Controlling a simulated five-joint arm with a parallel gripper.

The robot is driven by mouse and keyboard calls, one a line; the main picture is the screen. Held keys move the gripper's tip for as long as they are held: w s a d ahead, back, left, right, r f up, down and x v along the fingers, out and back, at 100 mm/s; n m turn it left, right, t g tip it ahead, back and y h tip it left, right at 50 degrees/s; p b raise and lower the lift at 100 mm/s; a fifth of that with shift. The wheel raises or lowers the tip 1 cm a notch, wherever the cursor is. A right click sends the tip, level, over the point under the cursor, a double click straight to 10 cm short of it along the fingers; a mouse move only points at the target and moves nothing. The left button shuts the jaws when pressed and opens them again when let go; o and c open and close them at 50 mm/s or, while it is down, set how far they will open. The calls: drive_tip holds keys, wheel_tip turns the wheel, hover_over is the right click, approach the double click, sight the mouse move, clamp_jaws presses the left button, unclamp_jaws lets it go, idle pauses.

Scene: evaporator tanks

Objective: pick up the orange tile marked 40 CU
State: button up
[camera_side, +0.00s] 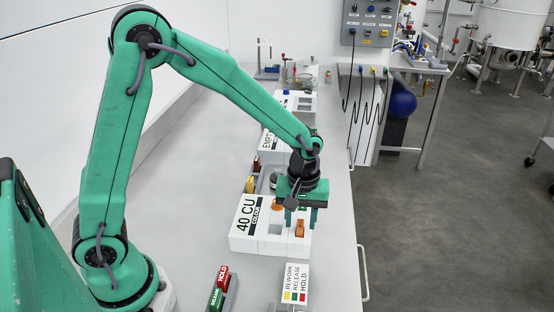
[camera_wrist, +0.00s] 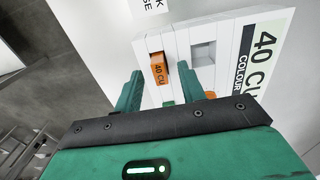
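The orange tile marked 40 CU (camera_wrist: 158,70) stands in a slot of a white holder labelled 40 CU COLOUR (camera_wrist: 265,45). In the side view the tile (camera_side: 299,229) shows at the holder's right part, just under my gripper (camera_side: 301,219). My gripper points down and is open. In the wrist view its two green fingers (camera_wrist: 158,88) lie to either side of the tile, with gaps between. I cannot tell whether the fingertips are level with the tile. Nothing is held.
Another orange piece (camera_side: 276,205) sits in the same holder, partly hidden. Behind it is a holder with a yellow piece (camera_side: 250,184), then more white holders. Bare bench lies left.

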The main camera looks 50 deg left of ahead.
sight(301, 223)
drive_tip(key=shift+f, duration=0.3)
clamp_jaws()
idle(0.3)
drive_tip(key=shift+r, duration=0.1)
drive_tip(key=shift+r, duration=0.75)
wheel_tip(301, 223, up, 2)
drive_tip(key=shift+r, duration=0.15)
drive_tip(key=s+d+r, duration=0.7)
drive_tip(key=s+d, duration=0.1)
drive_tip(key=shift+d, duration=0.3)
